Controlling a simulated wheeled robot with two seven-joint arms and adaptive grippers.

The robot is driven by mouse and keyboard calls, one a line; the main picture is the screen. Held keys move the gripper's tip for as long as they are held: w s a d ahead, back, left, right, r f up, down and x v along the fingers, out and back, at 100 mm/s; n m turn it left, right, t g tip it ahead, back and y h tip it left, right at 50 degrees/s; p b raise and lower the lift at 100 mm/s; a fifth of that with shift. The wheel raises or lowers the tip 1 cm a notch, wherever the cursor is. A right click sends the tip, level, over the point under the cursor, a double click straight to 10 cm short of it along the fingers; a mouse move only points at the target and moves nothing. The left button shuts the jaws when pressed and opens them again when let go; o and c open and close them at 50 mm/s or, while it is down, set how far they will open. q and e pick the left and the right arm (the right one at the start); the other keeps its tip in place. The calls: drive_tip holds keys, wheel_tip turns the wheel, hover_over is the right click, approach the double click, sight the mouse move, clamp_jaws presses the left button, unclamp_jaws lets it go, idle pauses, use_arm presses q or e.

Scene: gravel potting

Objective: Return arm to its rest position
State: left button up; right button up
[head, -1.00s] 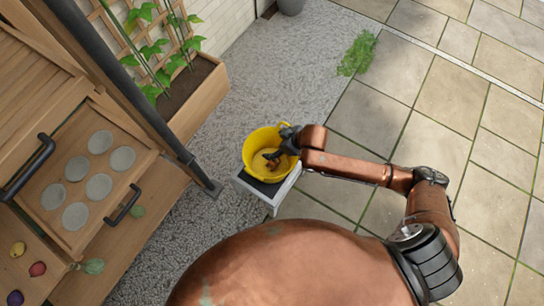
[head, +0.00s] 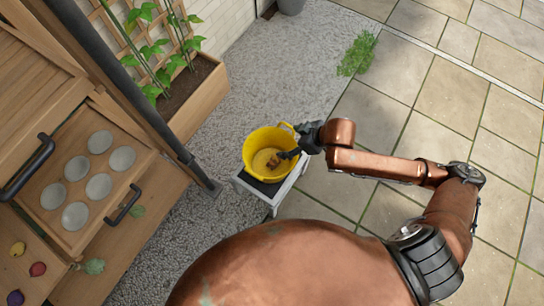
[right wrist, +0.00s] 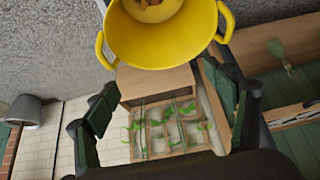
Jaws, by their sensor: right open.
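My right gripper (head: 292,153) is at the right rim of a yellow bucket (head: 250,155) in the head view. In the right wrist view its two fingers (right wrist: 170,108) stand wide apart with nothing between them. The bucket (right wrist: 165,50) fills the top of that view, with its two side handles showing. A small brown object (head: 273,160) is in the bucket; I cannot tell what it is. My left gripper is not in view.
The bucket stands on a small grey-topped stand (head: 285,190) on gravel. A wooden planter with a trellis (head: 200,95) is at upper left. A wooden bench with a tray of grey discs (head: 95,180) is at left. Paving (head: 450,100) at right is open.

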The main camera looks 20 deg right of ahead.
drive_tip(key=shift+s+d+r, duration=0.1)
drive_tip(key=shift+s+r, duration=0.05)
drive_tip(key=shift+r, duration=0.05)
idle(0.4)
